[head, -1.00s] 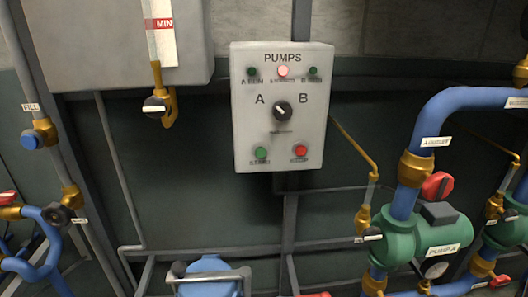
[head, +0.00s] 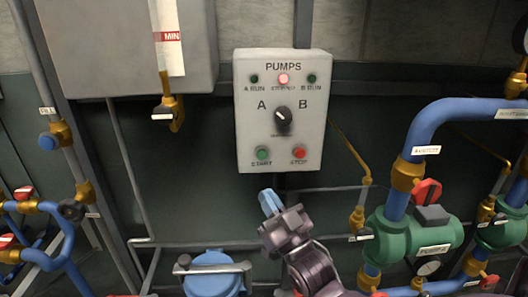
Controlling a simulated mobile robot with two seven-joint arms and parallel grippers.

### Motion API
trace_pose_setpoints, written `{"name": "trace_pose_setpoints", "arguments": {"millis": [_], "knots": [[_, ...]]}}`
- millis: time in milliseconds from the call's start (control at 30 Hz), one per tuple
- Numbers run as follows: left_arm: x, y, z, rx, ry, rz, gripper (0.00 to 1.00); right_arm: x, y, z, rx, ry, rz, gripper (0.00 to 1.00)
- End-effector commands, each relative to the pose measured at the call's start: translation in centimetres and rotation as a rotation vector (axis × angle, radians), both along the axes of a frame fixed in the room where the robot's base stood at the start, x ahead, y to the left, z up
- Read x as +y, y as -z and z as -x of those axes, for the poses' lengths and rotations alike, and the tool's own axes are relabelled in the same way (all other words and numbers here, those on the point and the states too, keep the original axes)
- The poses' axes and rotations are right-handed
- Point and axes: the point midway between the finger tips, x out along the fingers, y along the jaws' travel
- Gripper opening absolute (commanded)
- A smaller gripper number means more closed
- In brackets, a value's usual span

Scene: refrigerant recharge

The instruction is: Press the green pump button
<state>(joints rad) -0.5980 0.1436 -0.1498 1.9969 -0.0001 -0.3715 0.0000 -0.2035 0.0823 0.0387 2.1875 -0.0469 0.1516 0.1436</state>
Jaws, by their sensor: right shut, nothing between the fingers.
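The white pump panel (head: 315,120) marked PUMPS is mounted on the wall at the centre of the head view. The green start button (head: 263,154) is at its lower left, with the red stop button (head: 299,153) to its right. The A/B selector knob (head: 283,118) points up and left, toward A. The middle STOPPED lamp (head: 283,79) looks lit, and the green run lamps beside it look dark. My right gripper (head: 268,199) is shut and empty, below the panel and under the green button, apart from it in the picture. My left gripper is not in view.
Blue pipes with a green pump (head: 408,236) and a red valve handle (head: 427,191) stand at the right. A blue-lidded vessel (head: 212,274) is at the bottom centre. More blue piping (head: 63,243) runs at the lower left. A grey tank (head: 110,45) hangs at the upper left.

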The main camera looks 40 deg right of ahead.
Motion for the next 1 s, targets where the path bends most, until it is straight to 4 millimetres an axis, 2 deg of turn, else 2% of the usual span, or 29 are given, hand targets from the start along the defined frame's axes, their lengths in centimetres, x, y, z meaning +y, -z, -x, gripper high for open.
{"name": "trace_pose_setpoints", "arguments": {"millis": [33, 100, 200, 667, 1000], "knots": [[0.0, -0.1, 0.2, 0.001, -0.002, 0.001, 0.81, 0.0, -1.4, 0.0, -0.04, -0.002, -0.002, 0.0], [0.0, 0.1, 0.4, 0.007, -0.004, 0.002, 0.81, -0.1, -2.5, 0.0, -0.077, -0.004, -0.003, 0.0], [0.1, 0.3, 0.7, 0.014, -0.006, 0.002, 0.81, -0.1, -3.2, 0.1, -0.103, -0.005, -0.004, 0.0], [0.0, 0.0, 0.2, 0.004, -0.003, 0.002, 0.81, -0.3, -3.2, -0.3, -0.106, -0.006, -0.003, 0.0], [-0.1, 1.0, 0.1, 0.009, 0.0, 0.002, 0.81, -2.1, -3.0, -3.3, -0.103, -0.007, -0.001, 0.0]]}}
